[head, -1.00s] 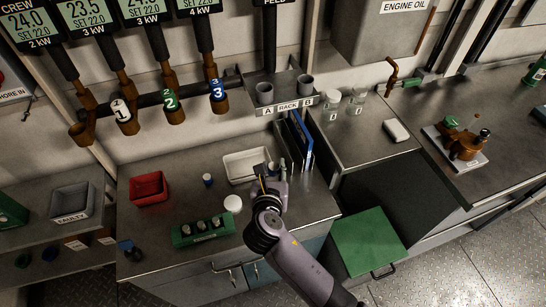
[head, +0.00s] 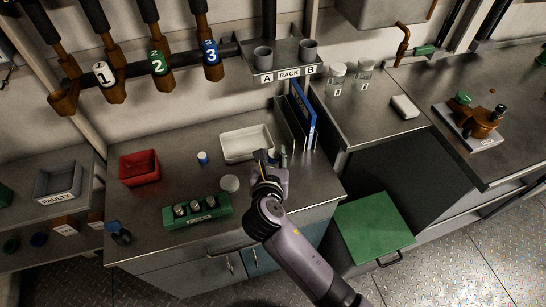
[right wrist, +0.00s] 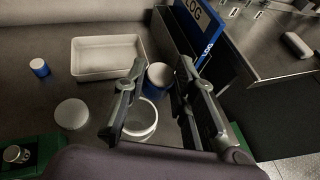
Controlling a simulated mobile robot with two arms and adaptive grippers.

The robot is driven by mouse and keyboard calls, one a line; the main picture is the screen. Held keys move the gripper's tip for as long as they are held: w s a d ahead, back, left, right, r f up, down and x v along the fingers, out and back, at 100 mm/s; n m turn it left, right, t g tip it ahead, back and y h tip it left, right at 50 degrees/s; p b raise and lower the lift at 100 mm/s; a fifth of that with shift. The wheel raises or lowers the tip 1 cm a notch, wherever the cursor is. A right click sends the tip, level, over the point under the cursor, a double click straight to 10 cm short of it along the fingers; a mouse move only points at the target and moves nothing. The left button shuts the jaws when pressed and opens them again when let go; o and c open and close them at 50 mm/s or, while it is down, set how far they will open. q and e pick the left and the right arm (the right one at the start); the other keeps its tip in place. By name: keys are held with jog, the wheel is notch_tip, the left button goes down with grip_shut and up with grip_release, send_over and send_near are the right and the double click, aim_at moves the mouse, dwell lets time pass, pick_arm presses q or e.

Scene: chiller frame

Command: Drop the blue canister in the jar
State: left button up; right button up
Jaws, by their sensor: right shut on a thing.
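My right gripper (head: 266,158) is over the counter, in front of the white tray. In the right wrist view its fingers (right wrist: 162,66) close around a blue canister with a white top (right wrist: 158,76). An open, pale round jar (right wrist: 140,120) stands below and nearer, between the fingers; the gripper hides most of it in the head view. I cannot tell whether the canister is over the jar's mouth. A second blue canister with a white top (head: 202,158) stands on the counter to the left; it also shows in the right wrist view (right wrist: 39,68). My left gripper is not in view.
A white tray (head: 225,151) is empty. A pale round lid (head: 230,183) lies left of the gripper. A green holder (head: 197,217) bears several metal cylinders. A red bin (head: 140,168) stands left, and blue binders (head: 303,115) stand right of the gripper.

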jog(key=o, duration=0.9)
jog(key=v, duration=1.2)
